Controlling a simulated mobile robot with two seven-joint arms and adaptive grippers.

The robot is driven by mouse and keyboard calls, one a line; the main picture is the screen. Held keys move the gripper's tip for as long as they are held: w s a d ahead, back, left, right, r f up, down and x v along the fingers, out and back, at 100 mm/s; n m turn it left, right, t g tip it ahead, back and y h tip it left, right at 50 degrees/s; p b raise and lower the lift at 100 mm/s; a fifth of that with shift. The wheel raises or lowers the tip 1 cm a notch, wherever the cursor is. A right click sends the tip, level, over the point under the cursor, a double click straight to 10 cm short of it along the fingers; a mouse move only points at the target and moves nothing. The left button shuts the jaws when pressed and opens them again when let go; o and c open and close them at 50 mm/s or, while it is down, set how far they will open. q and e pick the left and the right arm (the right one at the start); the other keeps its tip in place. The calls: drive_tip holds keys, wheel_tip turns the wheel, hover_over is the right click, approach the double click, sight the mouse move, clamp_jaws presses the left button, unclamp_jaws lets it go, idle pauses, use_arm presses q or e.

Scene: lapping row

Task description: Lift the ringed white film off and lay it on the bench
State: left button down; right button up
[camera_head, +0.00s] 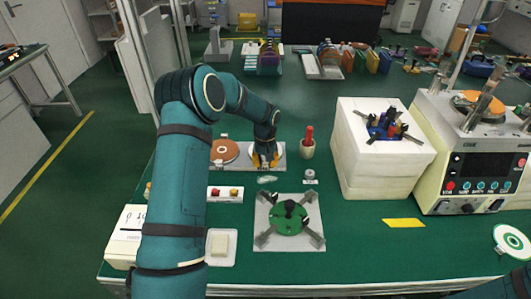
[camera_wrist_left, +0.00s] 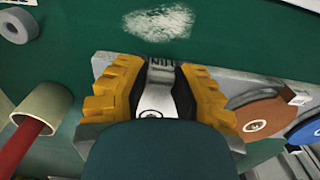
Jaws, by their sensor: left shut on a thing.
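My left gripper (camera_head: 265,160) is over the right part of a grey plate (camera_head: 239,164) at the back of the green bench. In the left wrist view its yellow fingers (camera_wrist_left: 160,78) are shut on the white film (camera_wrist_left: 155,100), which has a small dark ring mark. The fingers hide much of the film. I cannot tell whether it is clear of the plate. An orange-brown disc (camera_head: 224,151) lies on the plate beside the gripper; it also shows in the left wrist view (camera_wrist_left: 262,117). My right gripper is out of view.
A red-handled tool stands in a cream cup (camera_head: 307,149) right of the gripper. A fixture with a green disc (camera_head: 290,217) sits nearer. A white block (camera_head: 375,160) and a machine (camera_head: 470,160) stand right. Bare bench lies around the yellow strip (camera_head: 404,223).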

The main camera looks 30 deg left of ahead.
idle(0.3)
use_arm(q)
wheel_tip(320, 180, up, 10)
drive_tip(key=shift+p, duration=1.1)
